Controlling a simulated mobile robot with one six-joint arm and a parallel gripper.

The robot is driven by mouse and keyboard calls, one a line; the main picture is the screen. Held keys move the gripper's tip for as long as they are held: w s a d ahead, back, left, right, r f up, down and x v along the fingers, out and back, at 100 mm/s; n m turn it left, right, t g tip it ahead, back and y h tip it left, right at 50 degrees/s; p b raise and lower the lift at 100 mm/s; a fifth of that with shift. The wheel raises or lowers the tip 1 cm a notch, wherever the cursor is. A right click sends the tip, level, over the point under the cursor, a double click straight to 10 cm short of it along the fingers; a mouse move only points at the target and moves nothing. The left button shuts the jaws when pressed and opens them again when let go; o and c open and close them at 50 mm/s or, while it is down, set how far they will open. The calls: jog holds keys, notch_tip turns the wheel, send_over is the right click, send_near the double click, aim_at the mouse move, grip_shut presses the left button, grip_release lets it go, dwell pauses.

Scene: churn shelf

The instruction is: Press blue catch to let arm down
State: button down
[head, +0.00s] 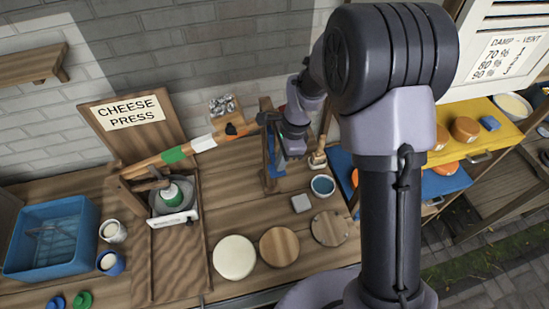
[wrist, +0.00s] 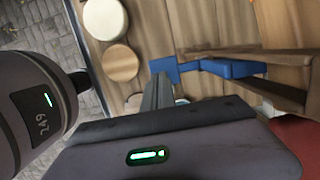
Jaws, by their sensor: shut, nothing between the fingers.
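The blue catch (head: 271,157) is on a wooden post (head: 268,180) right of the cheese press. In the wrist view the blue catch (wrist: 232,68) shows as a blue bar with a flat blue end. My gripper (wrist: 160,82) is shut and empty, its fingertips right by that flat end; I cannot tell if they touch. In the head view my gripper (head: 292,150) is beside the post, its fingertips hard to make out. The press arm (head: 180,152), wooden with green, white and orange bands, slants up from the press to the post top, where it is raised.
The press (head: 172,197) stands below the arm's left end. A blue-rimmed bowl (head: 323,185), a grey block (head: 300,203) and round boards (head: 279,246) lie on the bench near the post. A blue tub (head: 52,235) stands far left. Bare bench lies left of the post.

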jog(key=shift+f+b, duration=1.25)
jog(key=shift+f, duration=0.35)
jog(key=shift+r, duration=0.15)
notch_tip(320, 180, up, 7)
jog(key=s+d+p, duration=0.1)
jog(key=d+p, duration=0.1)
jog(key=p, duration=0.3)
jog(key=shift+s+d, duration=0.2)
jog(key=shift+s, duration=0.1)
